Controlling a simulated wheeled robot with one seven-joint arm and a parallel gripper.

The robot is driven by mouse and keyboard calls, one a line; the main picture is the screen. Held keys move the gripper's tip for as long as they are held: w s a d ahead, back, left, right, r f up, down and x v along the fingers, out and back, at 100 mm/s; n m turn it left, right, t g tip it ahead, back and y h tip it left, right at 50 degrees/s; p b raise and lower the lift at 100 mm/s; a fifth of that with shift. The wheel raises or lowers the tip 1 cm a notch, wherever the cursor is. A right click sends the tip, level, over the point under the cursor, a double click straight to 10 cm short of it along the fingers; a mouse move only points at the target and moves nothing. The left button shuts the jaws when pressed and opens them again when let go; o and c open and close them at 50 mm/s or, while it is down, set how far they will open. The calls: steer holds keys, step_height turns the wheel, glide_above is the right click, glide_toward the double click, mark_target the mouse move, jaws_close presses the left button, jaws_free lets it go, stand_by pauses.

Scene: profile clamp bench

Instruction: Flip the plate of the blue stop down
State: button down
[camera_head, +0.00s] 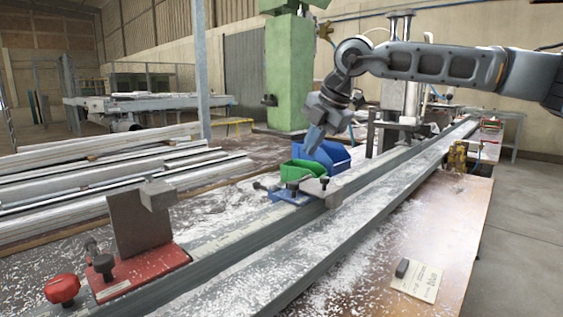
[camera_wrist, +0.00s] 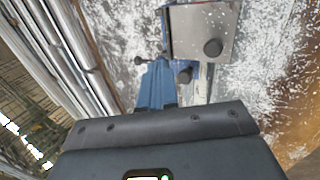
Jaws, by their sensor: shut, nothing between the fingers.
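The blue stop (camera_head: 285,194) sits on the long rail at mid-bench. Its grey plate (camera_head: 314,187) lies flat, reaching across the rail, with a dark knob on it. In the wrist view the plate (camera_wrist: 190,30) fills the top centre, and blue parts of the stop (camera_wrist: 207,73) show below it. My gripper (camera_head: 312,148) is shut and empty, pointing down above and behind the stop in the head view, apart from the plate. Its blue fingers (camera_wrist: 158,68) also show in the wrist view, beside the plate's lower left corner.
A red stop (camera_head: 145,273) with an upright plate (camera_head: 138,222) stands nearer on the rail. Green (camera_head: 300,171) and blue (camera_head: 336,158) bins stand behind the blue stop. A label card (camera_head: 416,280) lies at the right. Profiles (camera_head: 100,165) are stacked at the left.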

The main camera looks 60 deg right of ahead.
mark_target(327, 179)
steer(key=shift+s+a+f+t+h+b, duration=0.2)
steer(key=shift+s+f+t+b, duration=0.45)
steer(key=shift+b, duration=1.5)
steer(key=shift+s+a+f+t+h+b, duration=0.15)
steer(key=shift+s+f+t+b, duration=0.45)
steer(key=shift+b, duration=1.6)
steer(key=shift+s+a+f+t+h+b, duration=0.1)
steer(key=shift+s+f+t+h+b, duration=0.45)
steer(key=shift+b, duration=1.6)
steer(key=b, duration=0.2)
steer(key=s+f+b, duration=0.1)
steer(key=b, duration=0.1)
steer(key=shift+s+a+y+b, duration=0.2)
steer(key=shift+s+y+b, duration=0.1)
steer(key=shift+b, duration=0.1)
steer(key=s+f+b, duration=0.1)
steer(key=b, duration=0.2)
steer(key=shift+s+a+f, duration=0.1)
steer(key=shift+a+f, duration=0.05)
steer(key=shift+f, duration=0.15)
